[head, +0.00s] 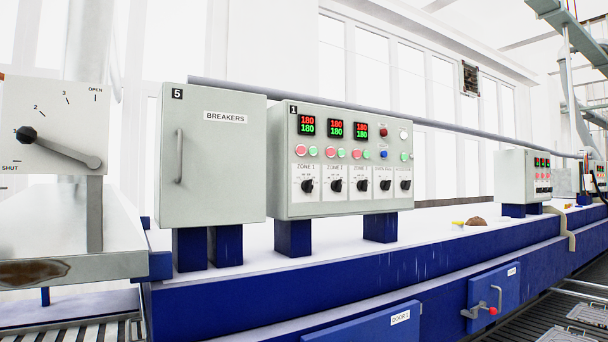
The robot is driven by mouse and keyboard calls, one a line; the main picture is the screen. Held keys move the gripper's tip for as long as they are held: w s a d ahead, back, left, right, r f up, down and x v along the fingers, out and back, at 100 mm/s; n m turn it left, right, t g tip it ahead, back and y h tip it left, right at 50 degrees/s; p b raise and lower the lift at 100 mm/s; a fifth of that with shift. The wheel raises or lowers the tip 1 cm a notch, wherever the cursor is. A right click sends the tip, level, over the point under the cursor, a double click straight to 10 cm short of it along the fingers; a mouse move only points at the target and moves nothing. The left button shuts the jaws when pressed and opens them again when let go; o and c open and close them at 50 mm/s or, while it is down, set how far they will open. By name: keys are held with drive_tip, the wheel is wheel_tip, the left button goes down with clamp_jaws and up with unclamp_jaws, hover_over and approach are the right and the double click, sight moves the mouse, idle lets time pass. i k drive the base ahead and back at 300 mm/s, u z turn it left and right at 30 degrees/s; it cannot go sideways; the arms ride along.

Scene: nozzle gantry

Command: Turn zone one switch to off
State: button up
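The zone one switch (308,186) is a black rotary knob on a white plate labelled ZONE 1. It is the leftmost of a row of black knobs on a grey control panel (345,208) marked 1. Its exact setting is too small to read. Above it, the zone one display (307,125) shows a red 180 over a green 180, with a red and a green button between display and knob. My gripper is not in view.
A breaker cabinet (218,160) marked 5 stands left of the panel. Further left is a valve lever (62,148) on a plate marked OPEN and SHUT. Both boxes stand on blue posts above a long blue-sided bench (330,285). A door handle (481,311) sticks out lower right.

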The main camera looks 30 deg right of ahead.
sight(307, 185)
drive_tip(key=z, duration=0.4)
drive_tip(key=k, duration=0.45)
drive_tip(key=z, duration=1.1)
drive_tip(key=i, duration=0.9)
drive_tip(key=u, duration=0.45)
